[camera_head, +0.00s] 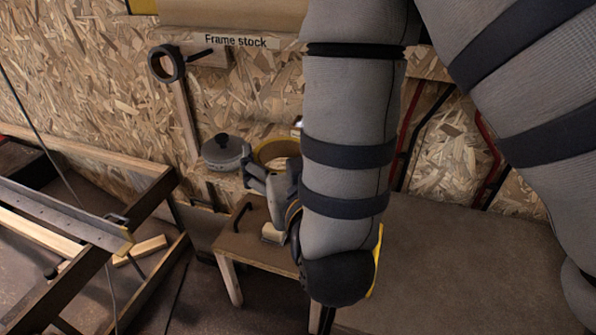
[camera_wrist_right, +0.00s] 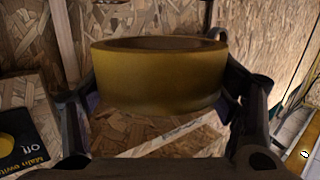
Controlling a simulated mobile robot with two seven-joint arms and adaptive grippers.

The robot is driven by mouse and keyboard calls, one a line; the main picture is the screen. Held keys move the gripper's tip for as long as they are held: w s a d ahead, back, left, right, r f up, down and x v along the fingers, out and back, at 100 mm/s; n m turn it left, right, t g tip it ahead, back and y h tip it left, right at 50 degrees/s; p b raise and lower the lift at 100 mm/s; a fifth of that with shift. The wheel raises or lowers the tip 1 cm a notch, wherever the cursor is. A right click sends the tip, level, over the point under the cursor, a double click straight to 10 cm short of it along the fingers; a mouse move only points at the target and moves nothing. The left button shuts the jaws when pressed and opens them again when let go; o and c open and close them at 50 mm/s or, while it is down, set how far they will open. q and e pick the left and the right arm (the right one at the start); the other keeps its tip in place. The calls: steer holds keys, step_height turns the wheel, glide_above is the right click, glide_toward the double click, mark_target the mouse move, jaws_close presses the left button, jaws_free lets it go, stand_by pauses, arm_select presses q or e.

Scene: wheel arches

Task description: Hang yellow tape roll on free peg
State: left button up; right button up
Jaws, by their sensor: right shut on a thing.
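The yellow tape roll (camera_head: 275,150) is a wide ring, partly hidden behind my right arm in the head view. It also fills the middle of the right wrist view (camera_wrist_right: 155,85), its hollow top facing up. My right gripper (camera_head: 256,172) is shut on it, with one dark finger on each side in the wrist view. A black ring-shaped roll (camera_head: 165,64) hangs on the board wall at upper left. A short dark peg (camera_head: 198,54) sticks out beside it, under the "Frame stock" label. My left gripper is not in view.
A grey lidded pot (camera_head: 222,150) stands left of the yellow roll. A small wooden bench (camera_head: 250,243) is below. A metal and timber frame (camera_head: 75,225) fills the left. In the wrist view, a black "Main switch" sign (camera_wrist_right: 22,140) is at left.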

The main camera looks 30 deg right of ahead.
steer(key=w+d+f+b, duration=0.2)
steer(key=d+f, duration=0.1)
steer(key=shift+w+d+b, duration=0.1)
steer(key=shift+d+b, duration=0.2)
steer(key=shift+b, duration=0.1)
steer(key=w+d+f, duration=0.1)
steer(key=d+f, duration=0.1)
steer(key=f, duration=0.1)
steer(key=w+d+f+b, duration=0.1)
steer(key=w+d+f, duration=0.1)
steer(key=d+f, duration=0.1)
steer(key=w+d+f, duration=0.2)
steer(key=d+f, duration=0.1)
steer(key=shift+d+b, duration=0.2)
steer(key=shift+b, duration=0.2)
steer(key=shift+f, duration=0.35)
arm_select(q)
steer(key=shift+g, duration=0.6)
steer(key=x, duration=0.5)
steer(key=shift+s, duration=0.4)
arm_select(e)
steer(key=shift+f, duration=0.1)
steer(key=o, duration=1.2)
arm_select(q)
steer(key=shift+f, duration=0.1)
